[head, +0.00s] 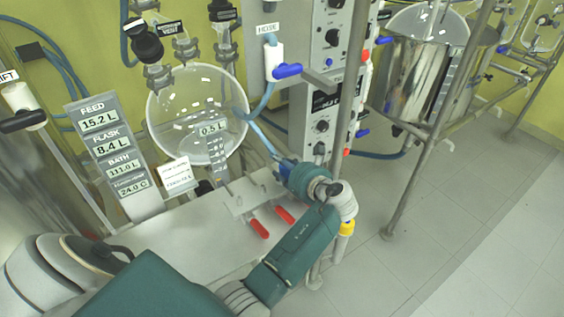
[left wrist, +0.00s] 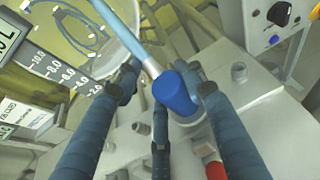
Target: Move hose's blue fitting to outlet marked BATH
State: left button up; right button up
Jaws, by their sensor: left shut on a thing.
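The light blue hose (head: 257,131) runs down from the valve labelled HOSE (head: 272,62) to my left gripper (head: 281,163). In the left wrist view, the hose (left wrist: 133,38) ends in a blue fitting (left wrist: 176,92). My left gripper (left wrist: 160,84) is shut on this fitting, with its dark fingers around it, above the pale bench. A metal stub (left wrist: 239,72) stands on the bench to the right of the fitting. I cannot read an outlet label saying BATH; that word shows only on the readout panel (head: 119,160). My right gripper is not in view.
Two red handles (head: 259,228) (head: 285,214) stick out at the bench's front edge. A round glass flask (head: 180,115) hangs behind the bench. A control box (head: 325,100) and a metal post (head: 352,85) stand right of the gripper. Open floor (head: 450,230) lies farther right.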

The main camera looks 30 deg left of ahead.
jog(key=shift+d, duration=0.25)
pick_arm(q)
jog(key=o, duration=1.5)
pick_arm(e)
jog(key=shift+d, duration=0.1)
pick_arm(q)
jog(key=shift+d, duration=0.1)
jog(key=v, duration=0.7)
jog(key=shift+d+r, duration=0.1)
jog(key=shift+d, duration=0.1)
